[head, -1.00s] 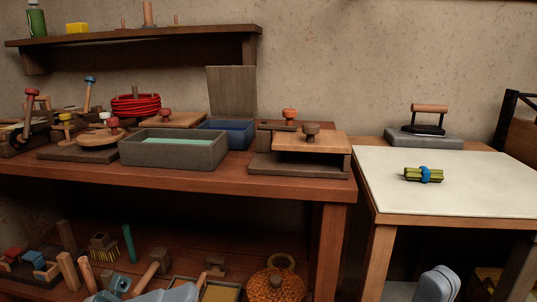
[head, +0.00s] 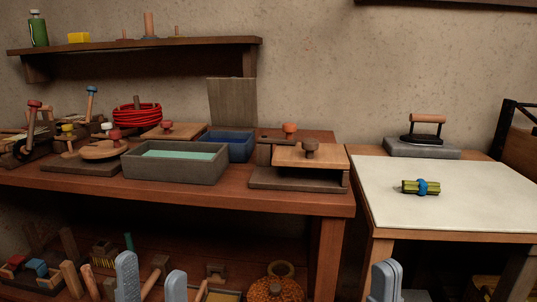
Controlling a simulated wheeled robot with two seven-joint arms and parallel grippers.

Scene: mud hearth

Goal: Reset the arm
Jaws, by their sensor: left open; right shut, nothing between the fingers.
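My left gripper (head: 151,283) shows at the bottom edge, left of centre, in front of the lower shelf. Its two grey fingers point up and stand apart with nothing held between them. My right gripper (head: 384,281) shows at the bottom edge, right of centre, in front of the light-topped table's left leg. Its grey fingers are together and hold nothing. The rest of both arms is out of the frame. Neither gripper visibly touches anything.
A wooden bench (head: 290,202) carries a grey tray (head: 175,168), a blue bin (head: 240,150) and knobbed wooden pieces. The pale tabletop (head: 450,208) on the right bears a tied green bundle (head: 410,187) and is otherwise mostly clear. An iron-like tool (head: 427,117) stands behind it.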

